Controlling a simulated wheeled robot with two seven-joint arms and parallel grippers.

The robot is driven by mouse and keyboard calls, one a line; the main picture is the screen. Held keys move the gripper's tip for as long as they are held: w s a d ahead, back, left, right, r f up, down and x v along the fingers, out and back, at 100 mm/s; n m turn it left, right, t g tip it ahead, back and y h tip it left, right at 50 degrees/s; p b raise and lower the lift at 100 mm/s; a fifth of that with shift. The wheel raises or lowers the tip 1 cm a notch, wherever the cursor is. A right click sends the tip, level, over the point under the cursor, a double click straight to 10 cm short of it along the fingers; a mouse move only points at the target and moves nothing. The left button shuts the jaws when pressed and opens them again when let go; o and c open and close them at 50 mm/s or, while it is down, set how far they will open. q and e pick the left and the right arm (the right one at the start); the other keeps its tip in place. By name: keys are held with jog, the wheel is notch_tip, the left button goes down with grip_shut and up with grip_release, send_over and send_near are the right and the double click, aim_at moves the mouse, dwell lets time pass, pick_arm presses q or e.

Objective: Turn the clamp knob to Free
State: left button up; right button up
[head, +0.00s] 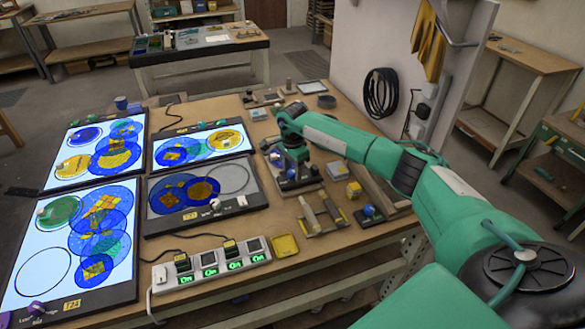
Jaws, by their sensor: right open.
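My right arm, green and dark grey, reaches in from the lower right across the bench. Its gripper (291,158) points down over a small dark fixture with a pale base plate (297,182). The gripper is open, but its fingers are small and dark against the fixture, and I cannot tell whether they touch it. A clamp knob and a Free marking are too small to make out there; the wrist and gripper cover part of the fixture. Another small fixture with a blue knob (369,211) stands to the right. My left gripper is not in view.
Several lit panels with coloured glass discs (101,220) fill the bench's left side. A dimmer panel (204,190) lies left of the gripper.

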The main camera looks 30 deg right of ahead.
jog(key=shift+c, duration=0.5)
jog(key=c, duration=0.9)
